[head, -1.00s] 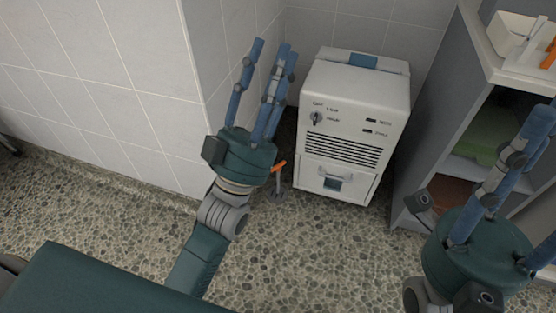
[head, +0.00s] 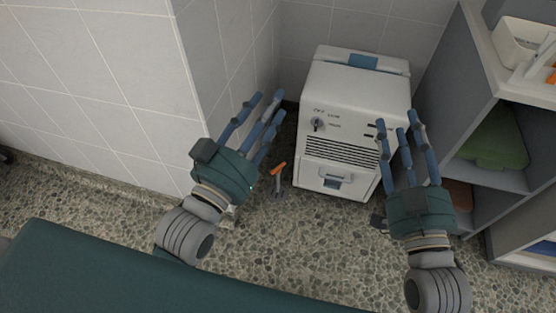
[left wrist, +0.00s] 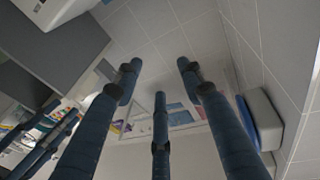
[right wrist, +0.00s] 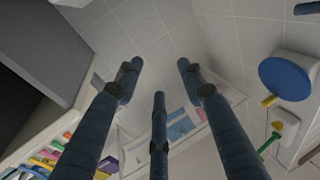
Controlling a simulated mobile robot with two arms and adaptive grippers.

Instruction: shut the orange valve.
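The orange valve handle (head: 278,169) shows in the head view as a small lever on a short grey stem near the floor, between the tiled wall corner and a white machine. My left gripper (head: 262,115) is just left of and above the valve in the picture, apart from it, fingers spread and empty. My right gripper (head: 398,130) is further right, its fingers in front of the machine's right side, open and empty. Both wrist views show the spread fingers with nothing between them. I cannot make out the valve in either wrist view.
The white machine (head: 352,90) with a knob, grille and lower drawer stands against the back wall. A grey shelf unit (head: 445,75) on the right holds a green folded towel (head: 497,142) and a white bin (head: 517,42). A dark green surface (head: 80,270) fills the lower left.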

